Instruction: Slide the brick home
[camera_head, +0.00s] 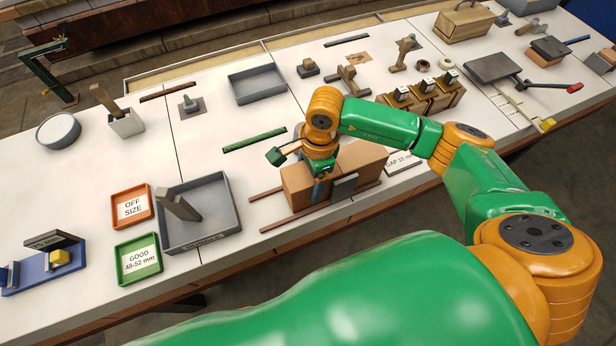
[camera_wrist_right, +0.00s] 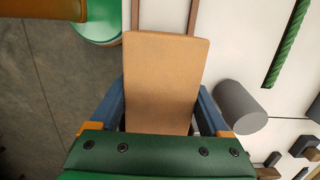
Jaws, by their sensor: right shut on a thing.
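The tan brick (camera_head: 297,187) lies lengthwise over two thin brown rails (camera_head: 285,223) near the front edge of the bench. My right gripper (camera_head: 321,188) reaches down over it and is shut across its width. In the right wrist view the brick (camera_wrist_right: 165,75) stands between the blue fingers (camera_wrist_right: 160,115), with its far end clear of them. Its middle is hidden by the gripper in the head view, and its near end by the green palm in the wrist view. My left gripper is not in view.
A small sign reading GAP 10 mm (camera_head: 400,159) lies right of the brick. A grey tray (camera_head: 226,233) stands to the left. A green rope-like strip (camera_head: 255,140) lies behind. A grey cylinder (camera_wrist_right: 240,106) is close to the right finger in the wrist view.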

